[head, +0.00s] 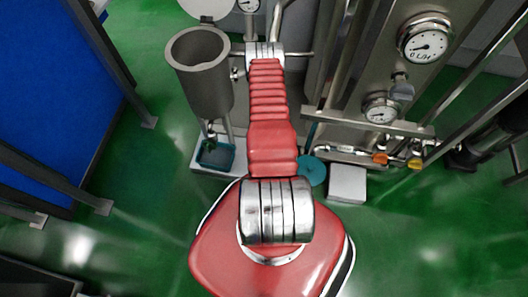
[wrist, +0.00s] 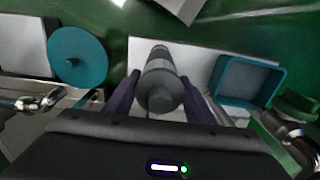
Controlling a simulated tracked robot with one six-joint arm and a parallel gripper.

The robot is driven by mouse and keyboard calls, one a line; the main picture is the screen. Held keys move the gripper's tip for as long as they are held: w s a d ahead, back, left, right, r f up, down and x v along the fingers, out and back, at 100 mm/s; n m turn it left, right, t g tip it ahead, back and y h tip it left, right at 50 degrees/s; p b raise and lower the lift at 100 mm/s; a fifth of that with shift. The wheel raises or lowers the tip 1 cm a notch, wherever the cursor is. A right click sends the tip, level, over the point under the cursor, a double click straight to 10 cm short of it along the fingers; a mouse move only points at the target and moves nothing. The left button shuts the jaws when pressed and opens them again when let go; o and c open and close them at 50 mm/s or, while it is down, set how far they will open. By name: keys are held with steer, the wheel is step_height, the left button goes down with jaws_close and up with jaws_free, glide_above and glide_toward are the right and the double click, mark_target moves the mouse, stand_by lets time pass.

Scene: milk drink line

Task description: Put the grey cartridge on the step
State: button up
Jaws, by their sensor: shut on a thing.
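The grey cartridge (wrist: 160,77) is a ribbed dark cylinder with a rounded near end. My gripper (wrist: 158,98) is shut on it, with a purple finger on each side. In the wrist view the cartridge lies over a pale slab (wrist: 199,62), which also shows in the head view (head: 203,166); I cannot tell whether they touch. A white block (head: 347,184) stands right of the arm, and shows at the left of the wrist view (wrist: 23,46). I cannot tell which of these is the step. My arm hides the gripper and cartridge in the head view.
A teal tray (head: 215,154) sits on the pale slab under a grey hopper (head: 203,75). A teal disc (head: 312,171) lies beside the white block. Pipes and gauges (head: 425,40) crowd the right. Green floor (head: 150,180) is open at left.

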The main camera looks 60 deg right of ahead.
step_height(320, 180, down, 4)
steer(key=shift+r, duration=0.15)
stand_by(0.3)
steer(key=o, duration=1.3)
steer(key=shift+r, duration=6.05)
